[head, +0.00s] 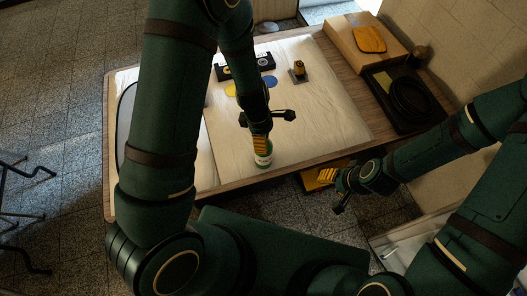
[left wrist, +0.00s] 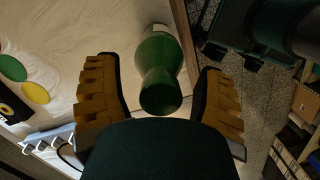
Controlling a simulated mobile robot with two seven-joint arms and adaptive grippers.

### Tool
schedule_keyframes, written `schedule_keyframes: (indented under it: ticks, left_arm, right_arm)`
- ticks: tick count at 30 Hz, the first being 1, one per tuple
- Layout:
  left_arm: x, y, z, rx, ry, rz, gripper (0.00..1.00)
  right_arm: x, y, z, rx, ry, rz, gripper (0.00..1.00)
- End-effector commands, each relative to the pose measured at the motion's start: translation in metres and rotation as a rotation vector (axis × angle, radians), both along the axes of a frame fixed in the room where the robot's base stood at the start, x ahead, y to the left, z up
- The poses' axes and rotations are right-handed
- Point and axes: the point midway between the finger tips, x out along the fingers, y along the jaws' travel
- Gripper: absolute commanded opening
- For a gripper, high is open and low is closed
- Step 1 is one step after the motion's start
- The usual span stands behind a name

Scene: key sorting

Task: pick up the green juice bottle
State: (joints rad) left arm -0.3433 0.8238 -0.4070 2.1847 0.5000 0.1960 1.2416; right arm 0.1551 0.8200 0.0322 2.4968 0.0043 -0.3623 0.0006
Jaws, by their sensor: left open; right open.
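The green juice bottle (left wrist: 160,70) stands between the two orange-padded fingers of my left gripper (left wrist: 160,105) in the left wrist view, with a gap on each side. In the head view the bottle (head: 263,158) shows at the front edge area of the white cloth, partly hidden by my left gripper (head: 261,146). My left gripper is open around or just over it. My right gripper (head: 331,176) is open and empty, off the table's front edge at the right.
Clear cloth (head: 325,115) lies right of the bottle.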

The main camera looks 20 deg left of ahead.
Motion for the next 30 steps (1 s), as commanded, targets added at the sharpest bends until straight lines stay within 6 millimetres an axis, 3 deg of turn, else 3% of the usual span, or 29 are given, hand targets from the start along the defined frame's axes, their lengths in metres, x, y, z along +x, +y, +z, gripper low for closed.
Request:
schedule_keyframes:
  ticks: [8, 14, 15, 30]
  left_arm:
    - [0.0005, -0.0003, -0.0026, 0.0, -0.002, 0.0, 0.69]
    - [0.0004, -0.0003, -0.0025, 0.0, -0.001, 0.0, 0.04]
    - [0.0003, -0.0003, -0.0025, 0.0, -0.001, 0.0, 0.0]
    - [0.0001, -0.0009, -0.0006, 0.0, 0.0, -0.001, 0.0]
  right_arm:
    - [0.0002, 0.0, -0.0004, 0.0, 0.0, 0.0, 0.47]
    - [0.0001, -0.0001, -0.0004, 0.0, 0.0, 0.0, 0.47]
    - [0.0001, -0.0001, -0.0004, 0.0, 0.0, 0.0, 0.47]
    - [0.0001, -0.0001, 0.0, 0.0, 0.0, 0.0, 0.47]
